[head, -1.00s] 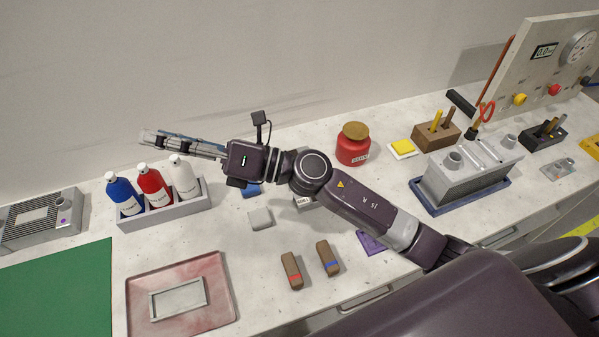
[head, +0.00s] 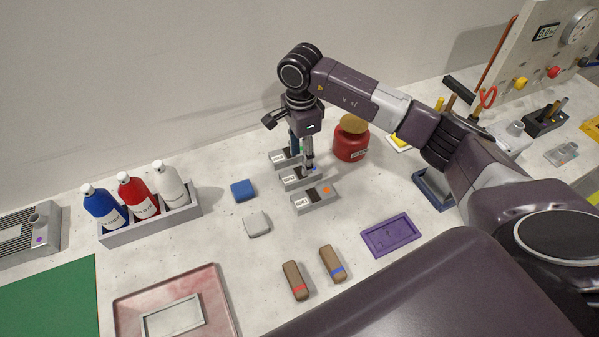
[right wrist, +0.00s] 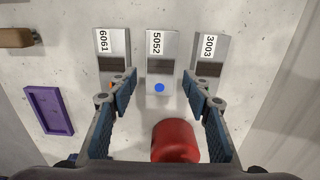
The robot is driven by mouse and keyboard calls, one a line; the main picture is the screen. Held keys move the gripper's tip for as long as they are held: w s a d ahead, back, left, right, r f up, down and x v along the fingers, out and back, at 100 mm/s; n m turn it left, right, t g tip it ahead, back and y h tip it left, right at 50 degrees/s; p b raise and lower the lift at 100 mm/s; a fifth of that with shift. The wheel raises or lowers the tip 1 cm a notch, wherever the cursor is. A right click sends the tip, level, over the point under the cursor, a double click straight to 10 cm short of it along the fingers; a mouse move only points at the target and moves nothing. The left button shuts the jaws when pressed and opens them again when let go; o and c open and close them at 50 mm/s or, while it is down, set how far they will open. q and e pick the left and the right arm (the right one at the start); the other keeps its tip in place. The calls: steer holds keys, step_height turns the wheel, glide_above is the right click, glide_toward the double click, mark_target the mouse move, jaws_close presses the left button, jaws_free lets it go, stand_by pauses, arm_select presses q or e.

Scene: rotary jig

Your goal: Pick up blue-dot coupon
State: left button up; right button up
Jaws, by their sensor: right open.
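The blue-dot coupon is a grey metal plate labelled 5052 with a dark band and a blue dot. It is the middle of three coupons in the right wrist view (right wrist: 161,68), and in the head view (head: 290,181) my gripper partly covers it. My right gripper (head: 302,158) points down above the coupons. In the right wrist view its open, empty fingers (right wrist: 160,82) lie on either side of the blue-dot coupon, over the inner edges of its neighbours. My left gripper is not in view.
The orange-dot coupon 6061 (head: 316,200) and coupon 3003 (right wrist: 210,52) flank it closely. A red jar (head: 350,144) stands nearby. Blue (head: 243,190) and grey (head: 256,224) blocks, two brown blocks with coloured bands, and a purple tray (head: 391,236) lie around, with bare bench between.

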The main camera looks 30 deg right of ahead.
mark_target(300, 173)
step_height(300, 173, down, 5)
steer(key=p, duration=0.2)
steer(key=shift+f+p, duration=0.15)
steer(key=shift+p, duration=0.2)
steer(key=shift+f, duration=0.4)
steer(key=shift+c, duration=0.3)
steer(key=c, duration=1)
